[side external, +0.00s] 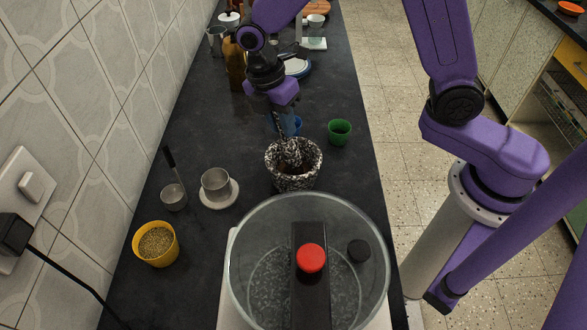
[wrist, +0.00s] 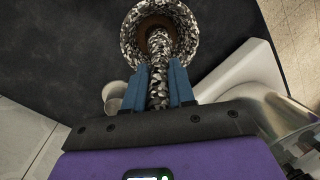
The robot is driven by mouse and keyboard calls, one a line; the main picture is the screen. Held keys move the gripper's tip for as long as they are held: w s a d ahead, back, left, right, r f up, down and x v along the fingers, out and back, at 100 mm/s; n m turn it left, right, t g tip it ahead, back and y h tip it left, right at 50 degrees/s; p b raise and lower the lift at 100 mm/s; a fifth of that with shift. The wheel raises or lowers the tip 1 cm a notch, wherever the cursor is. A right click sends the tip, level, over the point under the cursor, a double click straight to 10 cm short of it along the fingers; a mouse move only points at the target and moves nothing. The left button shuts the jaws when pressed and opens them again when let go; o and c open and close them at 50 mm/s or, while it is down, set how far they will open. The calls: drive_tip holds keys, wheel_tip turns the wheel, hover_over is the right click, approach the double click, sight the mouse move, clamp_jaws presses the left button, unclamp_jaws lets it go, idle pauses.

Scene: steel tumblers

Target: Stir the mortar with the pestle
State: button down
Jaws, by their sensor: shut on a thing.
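The mortar (side external: 294,178) is a speckled black-and-white stone bowl standing upright on the dark counter. It also shows at the top of the wrist view (wrist: 199,34), with something brown inside. The pestle (side external: 289,150) has the same speckled pattern, and its lower end is inside the mortar. In the wrist view the pestle (wrist: 158,90) runs between the two blue fingers. My gripper (wrist: 160,80) is shut on the pestle. In the side view my gripper (side external: 286,122) is above the mortar. The pestle's tip is hard to make out.
A steel tumbler on a white saucer (side external: 232,198), a small steel ladle (side external: 173,196) and a yellow cup of grains (side external: 155,243) stand left. A green cup (side external: 340,132) is behind right. A brown bottle (side external: 235,65) is behind.

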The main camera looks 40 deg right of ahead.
sight(284, 142)
drive_tip(key=shift+f, duration=1.85)
drive_tip(key=shift+r, duration=2.15)
drive_tip(key=shift+f, duration=0.1)
drive_tip(key=shift+f, duration=2.05)
drive_tip(key=shift+r, duration=2.1)
